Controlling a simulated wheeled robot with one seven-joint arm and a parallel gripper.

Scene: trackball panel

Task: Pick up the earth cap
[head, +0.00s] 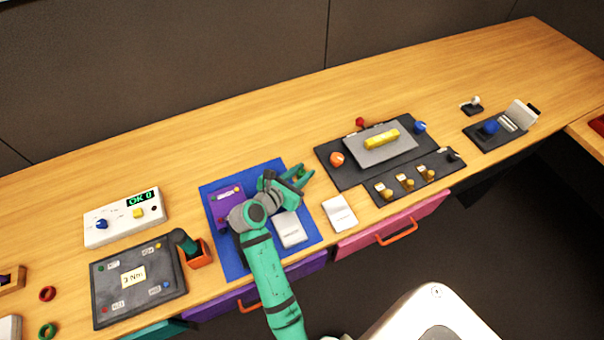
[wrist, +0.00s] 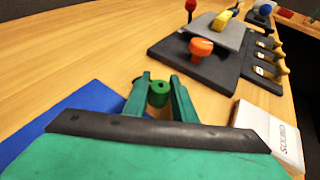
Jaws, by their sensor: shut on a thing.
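The earth cap (wrist: 158,94) is a small green round piece with a dark hole in its top. It sits between the two green fingers of my gripper (wrist: 160,88) in the wrist view, and the fingers are closed on its sides. In the head view my gripper (head: 297,176) is over the right edge of the blue mat (head: 237,262). The cap is too small to make out clearly there. I cannot tell how far it is above the surface.
Right of my gripper lies a dark panel (head: 341,177) with an orange knob (head: 337,159) and a yellow piece. A white card block (head: 340,213) is in front. A purple box (head: 226,207) and a white block (head: 291,230) are on the mat. Wood is bare behind.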

